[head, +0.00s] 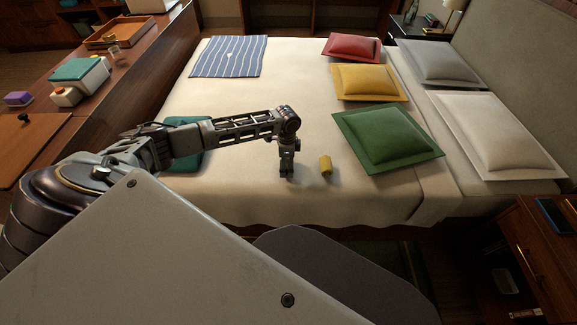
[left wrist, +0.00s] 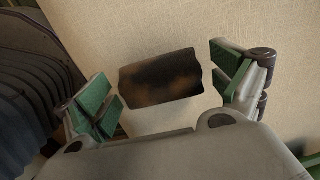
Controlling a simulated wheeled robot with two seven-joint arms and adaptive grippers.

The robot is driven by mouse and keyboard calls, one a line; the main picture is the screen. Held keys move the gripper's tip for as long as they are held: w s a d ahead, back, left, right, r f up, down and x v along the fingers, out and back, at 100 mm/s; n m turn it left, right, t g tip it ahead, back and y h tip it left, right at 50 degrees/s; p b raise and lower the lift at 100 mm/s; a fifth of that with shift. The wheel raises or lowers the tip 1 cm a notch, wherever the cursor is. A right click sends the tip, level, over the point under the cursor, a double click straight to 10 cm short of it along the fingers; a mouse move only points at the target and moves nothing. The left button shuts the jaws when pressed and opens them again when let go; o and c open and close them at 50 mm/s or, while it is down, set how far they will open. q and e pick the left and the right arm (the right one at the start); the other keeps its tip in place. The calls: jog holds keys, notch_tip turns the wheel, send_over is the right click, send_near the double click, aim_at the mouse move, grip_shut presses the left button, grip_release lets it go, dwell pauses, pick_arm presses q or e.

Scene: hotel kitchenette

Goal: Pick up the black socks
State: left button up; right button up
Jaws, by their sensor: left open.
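My left gripper (head: 287,174) points down over the near part of the bed, low above the cover. In the left wrist view its green-padded fingers are open and spread apart. Between them, a little beyond the palm, lies a dark roll (left wrist: 160,75), blackish with brown patches, which looks like the black socks. It lies on the pale cover, and I see no finger touching it. In the head view I cannot make it out apart from the gripper. A small yellow roll (head: 326,165) stands out on the cover just right of the gripper. My right gripper is not in view.
The bed (head: 270,100) holds green (head: 388,138), yellow (head: 369,82) and red (head: 352,47) cushions at right. A striped cloth (head: 229,56) lies at its far left, and a teal item (head: 186,150) lies behind my left arm. The bed's middle is clear.

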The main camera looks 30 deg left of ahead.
aim_at(287, 161)
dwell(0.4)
pick_arm(q)
jog(key=c, duration=1.1)
jog(key=shift+r, duration=0.1)
jog(key=shift+r, duration=0.75)
notch_tip(287, 161, up, 8)
jog(key=shift+f+p, duration=0.1)
jog(key=shift+p, duration=0.95)
jog(key=shift+r, duration=0.3)
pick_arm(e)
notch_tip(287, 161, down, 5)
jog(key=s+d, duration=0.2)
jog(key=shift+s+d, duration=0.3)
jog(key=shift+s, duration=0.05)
